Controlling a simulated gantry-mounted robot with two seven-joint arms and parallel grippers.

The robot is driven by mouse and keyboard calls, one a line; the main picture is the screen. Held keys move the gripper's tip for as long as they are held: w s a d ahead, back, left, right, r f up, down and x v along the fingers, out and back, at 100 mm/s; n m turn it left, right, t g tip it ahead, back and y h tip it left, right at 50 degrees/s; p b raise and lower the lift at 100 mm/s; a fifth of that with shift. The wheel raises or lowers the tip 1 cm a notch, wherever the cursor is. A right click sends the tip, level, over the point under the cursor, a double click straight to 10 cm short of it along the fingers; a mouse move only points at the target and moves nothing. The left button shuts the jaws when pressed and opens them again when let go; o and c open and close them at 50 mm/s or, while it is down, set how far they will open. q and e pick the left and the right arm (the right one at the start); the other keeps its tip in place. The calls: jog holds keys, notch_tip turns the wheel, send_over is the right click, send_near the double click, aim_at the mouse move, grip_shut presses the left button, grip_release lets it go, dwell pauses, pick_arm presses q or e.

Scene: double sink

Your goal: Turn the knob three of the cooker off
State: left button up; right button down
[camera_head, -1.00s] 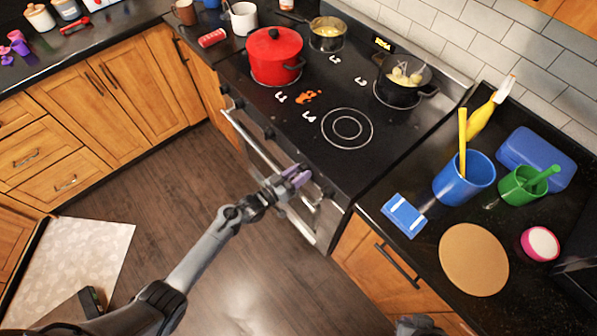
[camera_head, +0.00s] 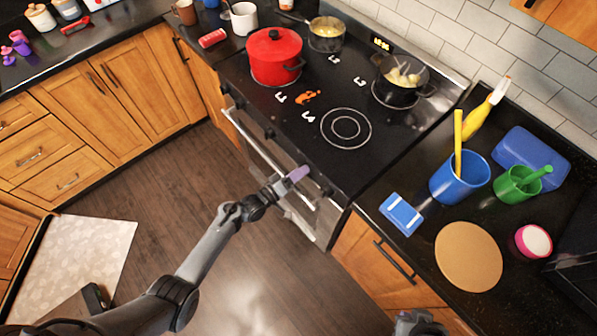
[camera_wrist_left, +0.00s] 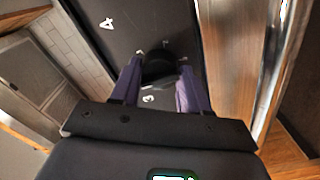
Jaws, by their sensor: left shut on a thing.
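The cooker (camera_head: 305,125) has a black glass top and round knobs on its front edge. My left gripper (camera_head: 297,174) is at that front edge, near the right end of the oven handle. In the left wrist view, its two purple fingers (camera_wrist_left: 158,92) stand on either side of a round black knob (camera_wrist_left: 158,66) and are shut on it. Small white marks show around this knob, and a white 4 is on the dark panel to its left. In the head view the gripper hides the held knob. Its number cannot be read for certain.
The oven handle (camera_head: 268,160) runs along the cooker front. A red pot (camera_head: 273,58), a pan (camera_head: 326,36) and a black pot (camera_head: 397,95) stand on top. A blue cup (camera_head: 460,180) and a round board (camera_head: 468,257) are on the right counter.

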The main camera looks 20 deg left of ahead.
dwell(0.4)
pick_arm(q)
jog(key=o, duration=1)
jog(key=shift+o, duration=0.2)
jog(key=shift+s+a, duration=0.3)
jog(key=shift+s, duration=0.15)
jog(key=p+v, duration=0.1)
jog(key=v, duration=0.8)
jog(key=shift+s, duration=0.4)
jog(key=shift+a, duration=0.15)
jog(key=shift+f, duration=0.15)
